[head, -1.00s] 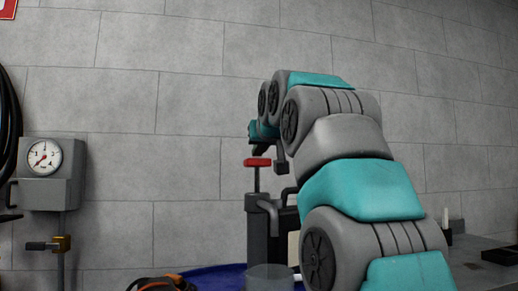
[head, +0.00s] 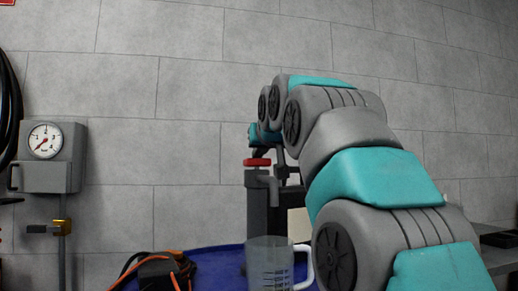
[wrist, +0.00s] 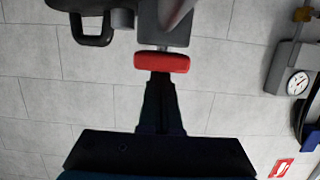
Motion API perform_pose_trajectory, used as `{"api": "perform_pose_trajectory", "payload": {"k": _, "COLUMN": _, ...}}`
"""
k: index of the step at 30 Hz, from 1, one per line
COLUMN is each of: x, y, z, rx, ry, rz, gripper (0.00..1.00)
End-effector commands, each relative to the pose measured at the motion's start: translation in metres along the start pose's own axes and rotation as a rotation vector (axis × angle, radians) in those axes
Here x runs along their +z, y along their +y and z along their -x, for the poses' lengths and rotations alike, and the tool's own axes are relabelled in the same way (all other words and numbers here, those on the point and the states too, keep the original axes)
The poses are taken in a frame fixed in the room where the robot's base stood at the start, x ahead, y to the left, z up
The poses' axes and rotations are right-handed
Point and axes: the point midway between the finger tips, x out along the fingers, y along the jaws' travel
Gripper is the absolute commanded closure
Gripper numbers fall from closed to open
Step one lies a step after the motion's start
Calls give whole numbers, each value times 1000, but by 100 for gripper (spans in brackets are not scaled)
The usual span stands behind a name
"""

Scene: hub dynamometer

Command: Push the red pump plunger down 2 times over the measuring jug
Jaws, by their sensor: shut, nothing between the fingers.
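The red pump plunger (head: 257,162) sits low, almost on top of the dark grey pump body (head: 256,215). In the wrist view, the red plunger (wrist: 162,62) is seen upside down with hardly any rod between it and the pump body (wrist: 163,22). My gripper (wrist: 160,76) is shut and empty, its fingertips at the plunger's top and seemingly touching it. In the head view, my gripper (head: 260,151) is right above the plunger, partly hidden by my arm. The clear measuring jug (head: 268,266) with a white handle stands in front of the pump, its bottom cut off.
A blue surface (head: 215,262) lies around the jug. A black and orange object (head: 160,272) is at its left. A pressure gauge (head: 45,140) hangs on the wall at left. A grey bench (head: 490,240) is at right.

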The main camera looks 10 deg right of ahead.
Motion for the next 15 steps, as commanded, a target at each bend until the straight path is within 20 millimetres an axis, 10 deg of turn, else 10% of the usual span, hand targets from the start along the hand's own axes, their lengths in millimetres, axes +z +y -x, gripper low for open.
{"api": "perform_pose_trajectory", "payload": {"k": 15, "x": 1, "y": 0, "z": 14, "rx": 0, "ry": -5, "rz": 0, "gripper": 100}}
